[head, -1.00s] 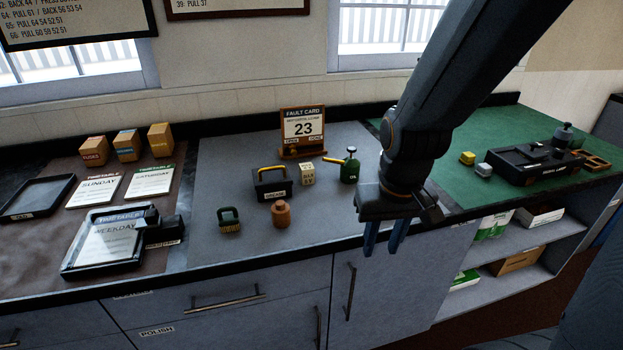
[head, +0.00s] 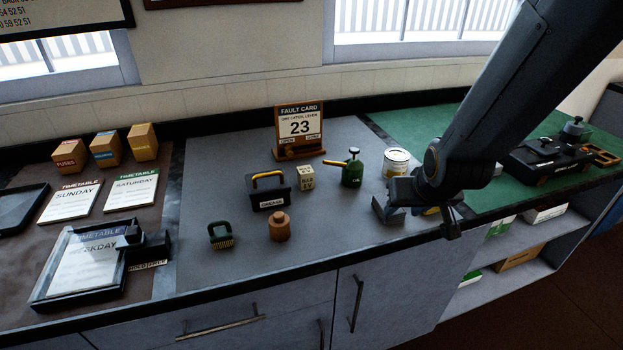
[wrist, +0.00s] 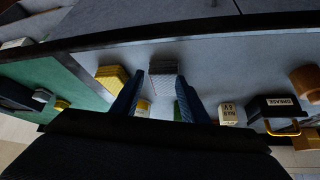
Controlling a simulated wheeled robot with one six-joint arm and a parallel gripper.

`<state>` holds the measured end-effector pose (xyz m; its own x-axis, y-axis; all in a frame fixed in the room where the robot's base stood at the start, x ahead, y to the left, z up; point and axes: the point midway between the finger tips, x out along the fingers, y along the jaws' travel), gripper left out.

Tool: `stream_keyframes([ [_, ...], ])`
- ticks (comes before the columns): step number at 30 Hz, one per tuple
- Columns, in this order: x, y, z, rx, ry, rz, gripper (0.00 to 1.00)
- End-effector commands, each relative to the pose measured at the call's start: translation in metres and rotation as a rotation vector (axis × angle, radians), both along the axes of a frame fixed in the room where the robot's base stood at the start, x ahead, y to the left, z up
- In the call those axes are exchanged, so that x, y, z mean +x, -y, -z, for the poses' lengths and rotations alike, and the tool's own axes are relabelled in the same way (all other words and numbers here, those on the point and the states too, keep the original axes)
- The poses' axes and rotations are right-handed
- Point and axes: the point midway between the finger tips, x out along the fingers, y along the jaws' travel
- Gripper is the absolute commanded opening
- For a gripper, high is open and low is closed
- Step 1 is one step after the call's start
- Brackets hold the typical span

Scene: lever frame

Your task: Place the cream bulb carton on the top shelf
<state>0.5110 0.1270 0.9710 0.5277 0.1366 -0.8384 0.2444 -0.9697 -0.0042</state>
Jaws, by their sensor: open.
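The small cream carton (head: 306,177), with dark lettering, stands on the grey worktop beside a dark case with a yellow handle. In the wrist view the cream carton (wrist: 228,114) is just right of my right-hand finger, outside the jaws. My gripper (wrist: 160,100) is open; a grey block (wrist: 163,78) shows between its blue fingers, apparently not held. In the head view my gripper (head: 425,205) is above the worktop, right of the carton, its fingertips hidden. The upper shelf (head: 527,236) of the open unit under the green counter holds cartons.
A green oil can (head: 352,170) and a cream tin (head: 397,162) stand between the carton and my arm. The dark case (head: 268,190), a brown weight (head: 280,227) and a brush (head: 221,236) stand left. The fault card stand (head: 299,130) is behind.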

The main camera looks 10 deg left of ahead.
Motion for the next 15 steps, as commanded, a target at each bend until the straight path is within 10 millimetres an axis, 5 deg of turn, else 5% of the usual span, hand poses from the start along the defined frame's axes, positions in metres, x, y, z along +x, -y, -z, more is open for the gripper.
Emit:
stream_keyframes([
  [7,0.050,-0.113,0.003,0.097,0.287,-0.162,0.41],
  [12,0.059,-0.185,-0.004,0.181,0.463,-0.257,0.41],
  [15,0.059,-0.209,-0.008,0.214,0.524,-0.285,0.41],
])
